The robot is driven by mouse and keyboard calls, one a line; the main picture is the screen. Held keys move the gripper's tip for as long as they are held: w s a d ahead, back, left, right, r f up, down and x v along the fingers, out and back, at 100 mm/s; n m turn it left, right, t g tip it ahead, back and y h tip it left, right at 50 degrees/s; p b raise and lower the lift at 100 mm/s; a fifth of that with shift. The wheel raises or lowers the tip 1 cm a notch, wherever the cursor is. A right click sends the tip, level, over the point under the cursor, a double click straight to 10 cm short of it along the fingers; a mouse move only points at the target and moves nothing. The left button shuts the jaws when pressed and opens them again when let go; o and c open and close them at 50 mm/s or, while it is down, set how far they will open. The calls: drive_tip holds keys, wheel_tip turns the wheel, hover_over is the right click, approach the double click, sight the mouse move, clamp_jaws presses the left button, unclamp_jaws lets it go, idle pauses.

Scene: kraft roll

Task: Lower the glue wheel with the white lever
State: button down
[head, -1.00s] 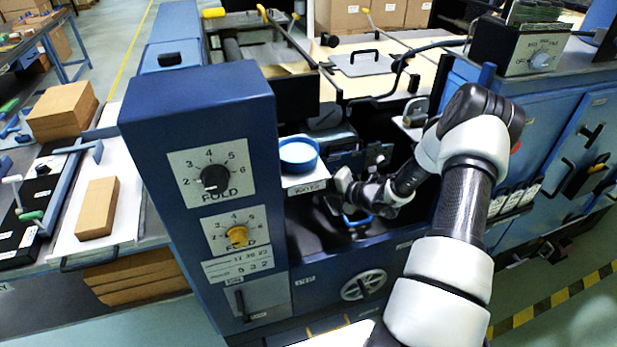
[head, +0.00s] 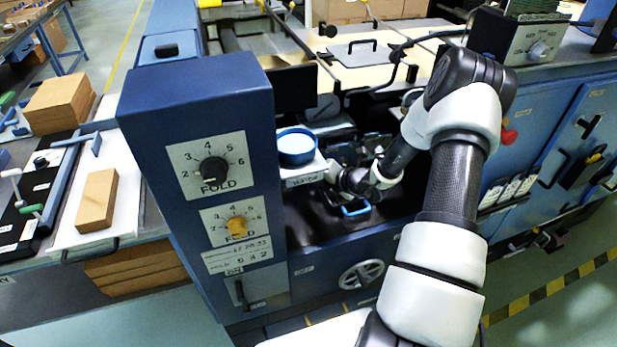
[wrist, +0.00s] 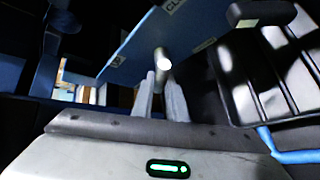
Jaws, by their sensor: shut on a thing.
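The white lever (wrist: 164,62) shows in the wrist view as a short pale cylinder with a bright round end, in front of a blue panel. My gripper (wrist: 160,88) has its two pale fingers on either side of the lever, shut on it. In the head view my gripper (head: 333,180) is low in the dark bay right of the blue control box, its fingers mostly hidden. I cannot make out the glue wheel in either view.
The blue control box (head: 195,95) with two dials stands left of my arm. A blue-rimmed pot (head: 297,146) sits just behind my gripper. A blue loop handle (head: 355,209) lies close below my wrist, and a handwheel (head: 361,274) is on the front panel.

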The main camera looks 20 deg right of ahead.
drive_tip(key=c, duration=1.8)
unclamp_jaws()
drive_tip(key=shift+o, duration=0.2)
drive_tip(key=p+v, duration=0.1)
drive_tip(key=v, duration=1.6)
drive_tip(key=shift+r+p, duration=0.15)
drive_tip(key=shift+p, duration=0.25)
drive_tip(key=shift+s+d, duration=0.1)
